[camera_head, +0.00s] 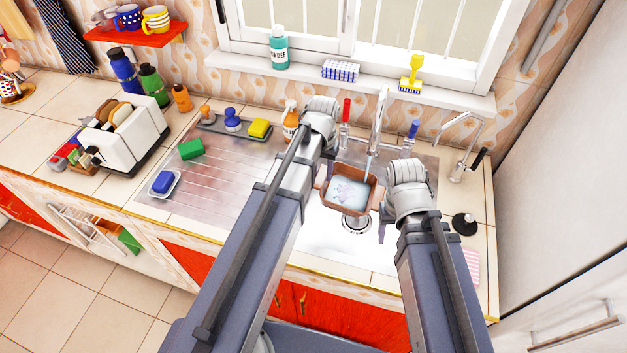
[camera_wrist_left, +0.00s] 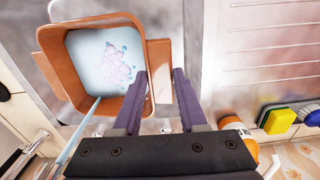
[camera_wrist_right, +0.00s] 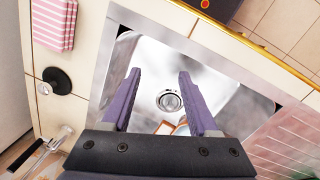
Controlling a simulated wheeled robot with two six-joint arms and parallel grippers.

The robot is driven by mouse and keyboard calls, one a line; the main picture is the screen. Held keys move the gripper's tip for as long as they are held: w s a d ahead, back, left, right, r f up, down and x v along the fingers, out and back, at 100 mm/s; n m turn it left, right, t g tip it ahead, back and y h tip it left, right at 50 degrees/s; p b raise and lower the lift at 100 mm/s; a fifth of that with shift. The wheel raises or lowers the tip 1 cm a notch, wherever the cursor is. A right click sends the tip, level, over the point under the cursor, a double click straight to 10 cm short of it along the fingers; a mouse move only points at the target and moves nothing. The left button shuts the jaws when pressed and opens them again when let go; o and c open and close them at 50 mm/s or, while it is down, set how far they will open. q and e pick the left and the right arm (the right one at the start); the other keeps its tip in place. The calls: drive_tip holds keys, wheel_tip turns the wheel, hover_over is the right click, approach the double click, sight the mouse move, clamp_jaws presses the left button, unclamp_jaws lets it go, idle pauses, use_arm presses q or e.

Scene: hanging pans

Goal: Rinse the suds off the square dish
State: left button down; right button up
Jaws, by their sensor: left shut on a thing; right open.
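The square dish (camera_head: 375,193) is brown with a pale inside and is held over the sink (camera_head: 325,235) under the tap. Purple-white suds (camera_head: 347,192) lie in water inside it; they also show in the left wrist view (camera_wrist_left: 117,62). A thin water stream (camera_head: 368,165) runs from the tap (camera_head: 379,115) into the dish. My left gripper (camera_wrist_left: 160,85) is shut on the dish's side handle (camera_wrist_left: 158,62). My right gripper (camera_wrist_right: 158,78) is open and empty over the sink, to the right of the dish in the head view.
The drain (camera_wrist_right: 170,101) is below the dish. A red-handled tap lever (camera_head: 346,110) and a blue-handled one (camera_head: 413,130) flank the tap. An orange spray bottle (camera_head: 290,120) stands behind my left arm. The drainboard (camera_head: 225,170) is mostly clear.

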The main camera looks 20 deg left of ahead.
use_arm(q)
drive_tip(key=shift+s+a+r, duration=0.15)
drive_tip(key=shift+s+r, duration=0.05)
drive_tip(key=shift+s, duration=0.1)
use_arm(e)
drive_tip(key=shift+o, duration=0.8)
drive_tip(key=shift+d+r, duration=0.1)
drive_tip(key=shift+r, duration=0.1)
drive_tip(key=o, duration=0.4)
wheel_tip(320, 180, up, 3)
drive_tip(key=p, duration=0.3)
use_arm(q)
drive_tip(key=s+a+r, duration=0.3)
drive_tip(key=s+a, duration=0.2)
drive_tip(key=s, duration=0.2)
drive_tip(key=w+d+f+b, duration=0.1)
drive_tip(key=w+d, duration=0.1)
drive_tip(key=w, duration=0.4)
drive_tip(key=w+d+f+b, duration=0.1)
drive_tip(key=w+d, duration=0.2)
drive_tip(key=w, duration=0.4)
drive_tip(key=shift+d+f, duration=0.15)
drive_tip(key=shift+f, duration=0.25)
use_arm(e)
drive_tip(key=shift+o, duration=0.2)
drive_tip(key=shift+f, duration=1.35)
